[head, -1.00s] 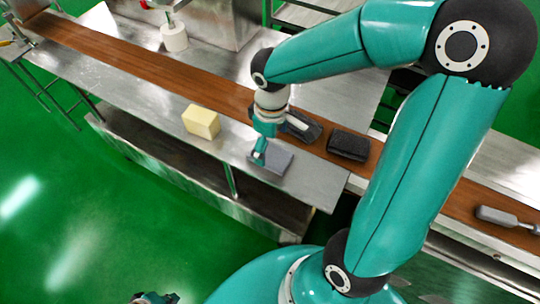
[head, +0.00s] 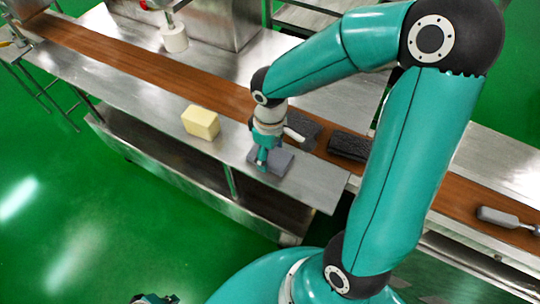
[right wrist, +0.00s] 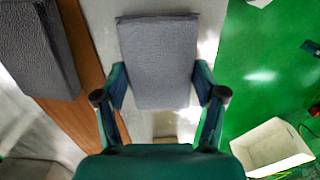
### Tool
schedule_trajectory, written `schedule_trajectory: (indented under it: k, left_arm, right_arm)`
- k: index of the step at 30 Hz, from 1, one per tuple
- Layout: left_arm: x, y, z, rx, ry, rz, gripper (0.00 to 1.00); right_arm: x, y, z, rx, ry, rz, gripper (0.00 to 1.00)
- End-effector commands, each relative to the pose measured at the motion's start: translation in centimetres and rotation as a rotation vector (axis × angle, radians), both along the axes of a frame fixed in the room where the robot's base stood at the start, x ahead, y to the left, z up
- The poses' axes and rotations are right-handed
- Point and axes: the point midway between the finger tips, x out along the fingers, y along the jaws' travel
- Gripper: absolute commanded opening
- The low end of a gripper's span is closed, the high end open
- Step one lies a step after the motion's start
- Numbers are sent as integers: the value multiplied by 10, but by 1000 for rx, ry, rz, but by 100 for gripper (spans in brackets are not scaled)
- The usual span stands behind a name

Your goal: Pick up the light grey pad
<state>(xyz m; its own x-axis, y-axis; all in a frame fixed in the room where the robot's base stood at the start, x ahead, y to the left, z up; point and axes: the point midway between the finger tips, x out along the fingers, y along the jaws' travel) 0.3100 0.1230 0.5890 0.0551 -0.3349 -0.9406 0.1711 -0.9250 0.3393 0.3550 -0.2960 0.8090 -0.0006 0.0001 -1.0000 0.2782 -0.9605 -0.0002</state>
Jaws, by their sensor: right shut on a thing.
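The light grey pad (head: 284,162) lies near the front edge of the steel table in the head view, partly hidden by my right gripper (head: 262,161). In the right wrist view the pad (right wrist: 160,60) is a flat grey rectangle between the two fingers of my right gripper (right wrist: 160,98), which press on its long sides. I cannot tell whether the pad is clear of the table. Only a small part of my left gripper (head: 154,298) shows at the bottom edge of the head view, and its jaws cannot be made out.
A cream block (head: 201,122) sits left of the pad on the steel table (head: 312,188). Behind runs a brown belt (head: 190,82) with a black block (head: 348,146) and a grey tool (head: 505,217) to the right. A white bin (right wrist: 270,148) stands on the green floor.

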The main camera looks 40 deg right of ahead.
Motion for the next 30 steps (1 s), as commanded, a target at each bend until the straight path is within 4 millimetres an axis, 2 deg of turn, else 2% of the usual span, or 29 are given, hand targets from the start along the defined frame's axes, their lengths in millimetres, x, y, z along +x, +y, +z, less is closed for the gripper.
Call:
schedule_trajectory:
  k: [8,14,20,30]
  left_arm:
    - [0,0,1,0,0,0,0]
    - [0,0,4,0,0,0,0]
    - [0,0,11,0,0,0,0]
    - [0,0,22,0,0,0,0]
  right_arm:
    - [0,0,4,0,-2,-1,38]
    - [1,0,21,-2,-5,-1,38]
    - [1,0,60,-1,-8,-2,38]
    - [1,0,152,0,-6,0,38]
